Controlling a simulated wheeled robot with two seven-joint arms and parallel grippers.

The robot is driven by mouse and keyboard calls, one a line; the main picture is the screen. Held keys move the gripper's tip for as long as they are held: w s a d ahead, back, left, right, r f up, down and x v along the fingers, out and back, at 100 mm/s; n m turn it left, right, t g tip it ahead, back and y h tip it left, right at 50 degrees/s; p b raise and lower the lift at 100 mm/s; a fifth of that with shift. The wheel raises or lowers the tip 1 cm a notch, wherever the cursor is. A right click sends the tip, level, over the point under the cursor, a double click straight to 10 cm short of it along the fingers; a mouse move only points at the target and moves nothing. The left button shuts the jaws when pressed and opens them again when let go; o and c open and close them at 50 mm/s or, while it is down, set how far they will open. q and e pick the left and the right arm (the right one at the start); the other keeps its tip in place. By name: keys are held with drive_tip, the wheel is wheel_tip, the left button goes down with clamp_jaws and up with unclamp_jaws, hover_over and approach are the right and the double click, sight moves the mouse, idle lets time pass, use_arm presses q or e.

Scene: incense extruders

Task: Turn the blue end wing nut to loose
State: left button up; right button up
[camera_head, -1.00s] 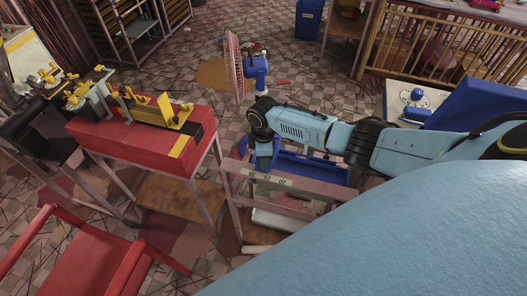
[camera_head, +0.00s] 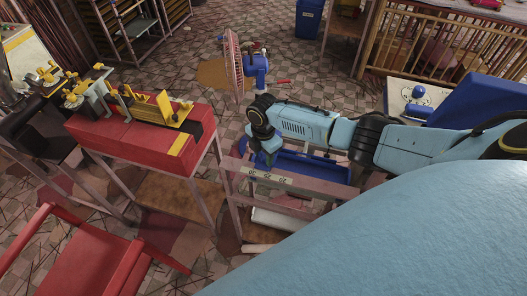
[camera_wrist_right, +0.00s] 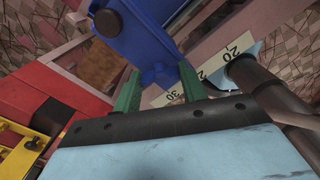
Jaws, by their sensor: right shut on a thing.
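The blue extruder (camera_head: 315,167) lies on a pinkish frame, low beyond my right arm in the head view. Its blue body (camera_wrist_right: 140,30) fills the top of the right wrist view. The blue end wing nut (camera_wrist_right: 161,77) appears as a blue piece between the green fingers. My right gripper (camera_wrist_right: 160,71) is shut on it, a finger on either side. In the head view the right gripper (camera_head: 268,157) is small and dark at the extruder's left end, with the nut hidden. My left gripper is not in view.
A number strip (camera_head: 268,178) is on the frame's front rail and shows 20 and 30 in the wrist view. A red bench with yellow fittings (camera_head: 130,140) stands left. A red chair (camera_head: 85,255) is front left. A fan (camera_head: 234,65) stands behind.

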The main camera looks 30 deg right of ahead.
sight(263, 155)
idle(0.5)
drive_tip(key=o, duration=1)
wheel_tip(263, 155, up, 14)
drive_tip(key=shift+f, duration=0.25)
